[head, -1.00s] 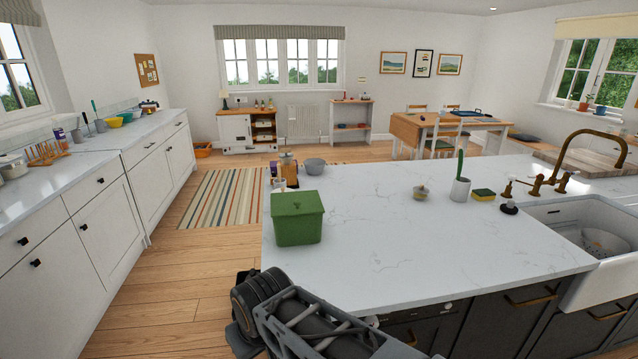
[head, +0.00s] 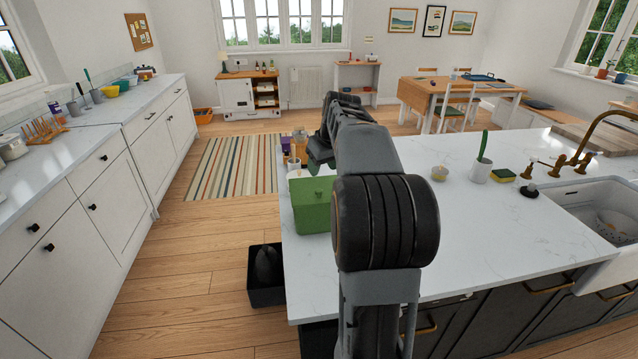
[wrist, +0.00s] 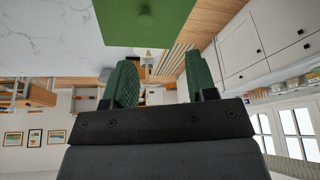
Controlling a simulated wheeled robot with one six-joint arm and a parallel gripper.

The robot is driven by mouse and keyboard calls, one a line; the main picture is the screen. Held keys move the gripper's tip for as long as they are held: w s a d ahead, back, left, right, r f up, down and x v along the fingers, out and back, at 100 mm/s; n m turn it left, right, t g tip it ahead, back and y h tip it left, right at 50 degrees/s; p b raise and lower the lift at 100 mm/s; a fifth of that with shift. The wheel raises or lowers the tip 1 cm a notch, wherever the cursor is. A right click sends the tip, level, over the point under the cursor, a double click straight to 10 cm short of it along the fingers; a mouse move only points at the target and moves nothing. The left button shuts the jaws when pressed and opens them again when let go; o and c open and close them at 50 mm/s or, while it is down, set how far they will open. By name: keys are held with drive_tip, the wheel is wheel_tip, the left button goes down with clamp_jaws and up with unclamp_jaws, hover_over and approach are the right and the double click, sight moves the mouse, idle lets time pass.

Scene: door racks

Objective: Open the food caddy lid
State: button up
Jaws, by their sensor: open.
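The green food caddy (head: 310,212) stands on the left end of the white island worktop. Its lid looks shut in the head view, and my arm hides its right side. In the wrist view, which is upside down, the green caddy (wrist: 160,22) shows at the top edge with a small round knob on it. My gripper (wrist: 163,80) is open, its two green fingers apart with nothing between them. In the head view my gripper (head: 318,152) is above and behind the caddy, apparently clear of it.
Jars (head: 298,147) stand behind the caddy near the gripper. A black bin (head: 266,276) sits on the floor left of the island. The island's middle is clear.

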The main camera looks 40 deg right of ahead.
sight(319, 190)
drive_tip(key=d+x, duration=0.1)
drive_tip(key=x, duration=0.3)
drive_tip(key=d+p+x, duration=0.1)
drive_tip(key=x, duration=0.4)
drive_tip(key=w+d+p+x, duration=0.1)
drive_tip(key=x, duration=0.3)
drive_tip(key=shift+c, duration=0.2)
clamp_jaws()
idle(0.4)
